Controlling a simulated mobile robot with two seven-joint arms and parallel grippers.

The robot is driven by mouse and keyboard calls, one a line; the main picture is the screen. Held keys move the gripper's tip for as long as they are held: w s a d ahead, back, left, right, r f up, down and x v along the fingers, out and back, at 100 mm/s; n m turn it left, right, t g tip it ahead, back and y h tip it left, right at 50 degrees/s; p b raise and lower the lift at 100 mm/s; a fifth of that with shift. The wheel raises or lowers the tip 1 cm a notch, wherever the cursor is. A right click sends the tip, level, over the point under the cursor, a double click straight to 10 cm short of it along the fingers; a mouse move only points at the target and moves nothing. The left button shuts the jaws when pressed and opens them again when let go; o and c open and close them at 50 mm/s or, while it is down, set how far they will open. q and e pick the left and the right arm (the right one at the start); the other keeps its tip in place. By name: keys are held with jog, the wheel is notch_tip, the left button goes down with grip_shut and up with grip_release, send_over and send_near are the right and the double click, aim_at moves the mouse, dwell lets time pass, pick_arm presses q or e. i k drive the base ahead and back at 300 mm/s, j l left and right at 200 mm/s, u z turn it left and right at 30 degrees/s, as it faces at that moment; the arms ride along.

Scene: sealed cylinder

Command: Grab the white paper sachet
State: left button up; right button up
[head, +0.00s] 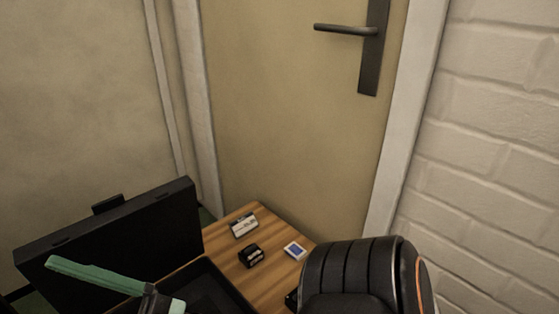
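Two small pale items lie on the wooden table, and I cannot tell for sure which is the white paper sachet. One is a white item with dark markings (243,225) near the table's far corner. The other is a flat white-edged item with a blue face (295,250) near the right edge. Neither is held or touched by a gripper that I can see. I make out no fingers of my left gripper.
A small black box (251,256) sits between the pale items. An open black case (115,245) stands on the left, its lid raised. A green bar with a dark joint (95,272) crosses in front of it. A door (295,130) and white brick wall (500,160) close off the back and right.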

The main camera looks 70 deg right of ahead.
aim_at(295, 250)
jog(key=k+l+z, duration=0.1)
jog(key=z, duration=2.25)
